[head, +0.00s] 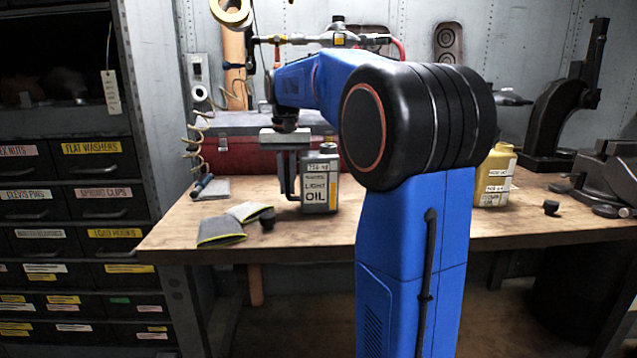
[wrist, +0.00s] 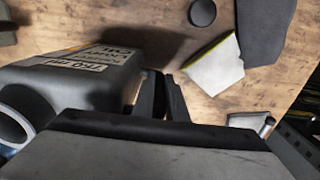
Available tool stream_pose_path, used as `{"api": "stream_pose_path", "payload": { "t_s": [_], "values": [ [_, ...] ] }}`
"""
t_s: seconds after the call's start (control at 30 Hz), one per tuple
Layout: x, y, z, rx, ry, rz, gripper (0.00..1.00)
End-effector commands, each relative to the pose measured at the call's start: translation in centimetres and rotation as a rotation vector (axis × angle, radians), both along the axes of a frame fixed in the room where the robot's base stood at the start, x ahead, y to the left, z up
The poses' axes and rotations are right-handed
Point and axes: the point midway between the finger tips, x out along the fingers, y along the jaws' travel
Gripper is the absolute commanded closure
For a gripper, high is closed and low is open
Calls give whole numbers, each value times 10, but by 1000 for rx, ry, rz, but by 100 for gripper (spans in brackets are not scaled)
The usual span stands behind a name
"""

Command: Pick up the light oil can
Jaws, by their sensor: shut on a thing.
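The light oil can (head: 320,184) is a grey rectangular can with a white label reading "LIGHT OIL" and a yellow strip. It is upright at the left part of the workbench; whether its base touches the top I cannot tell. In the wrist view the can (wrist: 75,82) fills the left side, beside my gripper's dark fingers (wrist: 163,97). The exact contact is hidden there.
Grey cloths with yellow edges (head: 222,230) and a small black cap (head: 267,219) lie left of the can on the workbench (head: 400,228). A red toolbox (head: 243,160) stands behind. A yellow can (head: 495,175) and a vise (head: 607,170) are at right.

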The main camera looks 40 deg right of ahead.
Motion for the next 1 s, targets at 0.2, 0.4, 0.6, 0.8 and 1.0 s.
{"api": "stream_pose_path", "payload": {
  "t_s": [0.2, 0.4, 0.6, 0.8, 1.0],
  "values": [
    [0, 0, 0, -1, -1, 0, 100],
    [0, 0, 0, -1, -1, 0, 100],
    [0, 0, 1, -1, -2, 0, 100],
    [0, 0, 9, -1, -2, 0, 100],
    [1, 0, 38, -1, -4, 0, 100]
  ]
}}
